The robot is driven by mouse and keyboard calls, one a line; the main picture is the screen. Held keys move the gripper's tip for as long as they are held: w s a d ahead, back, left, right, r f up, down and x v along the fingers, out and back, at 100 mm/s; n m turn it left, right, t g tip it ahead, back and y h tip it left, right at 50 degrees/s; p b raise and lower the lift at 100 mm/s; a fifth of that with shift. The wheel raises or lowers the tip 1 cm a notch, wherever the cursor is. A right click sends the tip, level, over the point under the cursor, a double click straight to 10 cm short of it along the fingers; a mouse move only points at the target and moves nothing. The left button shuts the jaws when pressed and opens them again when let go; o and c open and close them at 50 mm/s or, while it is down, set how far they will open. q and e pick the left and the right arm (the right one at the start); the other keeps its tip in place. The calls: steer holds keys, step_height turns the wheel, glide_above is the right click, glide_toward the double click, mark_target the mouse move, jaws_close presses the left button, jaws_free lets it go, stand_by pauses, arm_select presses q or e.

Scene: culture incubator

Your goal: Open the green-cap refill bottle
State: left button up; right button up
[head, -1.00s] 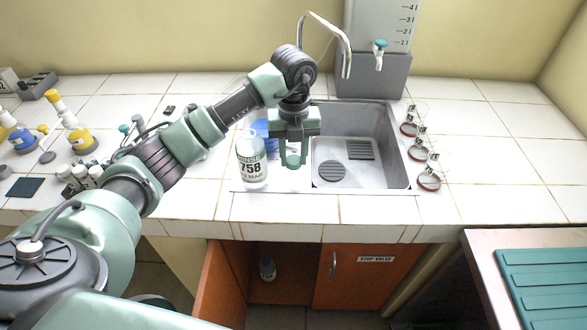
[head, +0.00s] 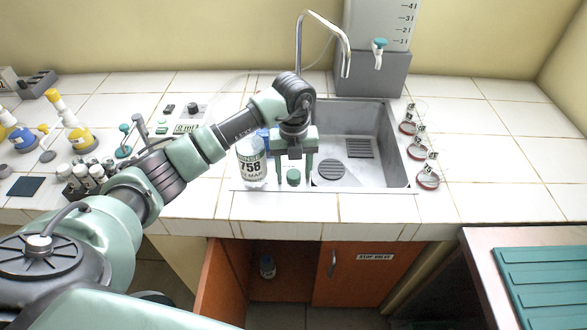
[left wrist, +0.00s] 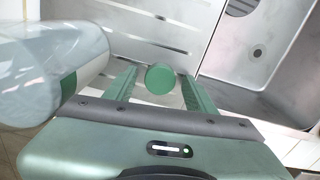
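The refill bottle (head: 251,166), clear with a white label reading 758, stands upright at the left edge of the sink unit. My arm partly covers its top in the head view; no cap shows on it. It also fills the left of the left wrist view (left wrist: 45,75). The green cap (head: 293,178) is apart from the bottle, to its right. My left gripper (head: 293,178) points down with its fingers spread on both sides of the cap. The left wrist view shows the cap (left wrist: 160,79) between the fingers with gaps. Whether the cap rests on the metal is unclear.
The sink basin (head: 385,175) lies right of the gripper, with a tap (head: 345,60) behind. Ringed items (head: 428,178) line its right side. A tube rack (head: 85,180) and yellow-capped bottles (head: 75,130) stand left. An orange cabinet door (head: 220,285) hangs open below.

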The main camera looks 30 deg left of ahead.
mark_target(293, 173)
arm_select(q)
steer(key=shift+r, duration=0.1)
steer(key=shift+r, duration=0.2)
step_height(293, 173, up, 12)
steer(key=b, duration=0.1)
stand_by(0.3)
steer(key=shift+f, duration=0.2)
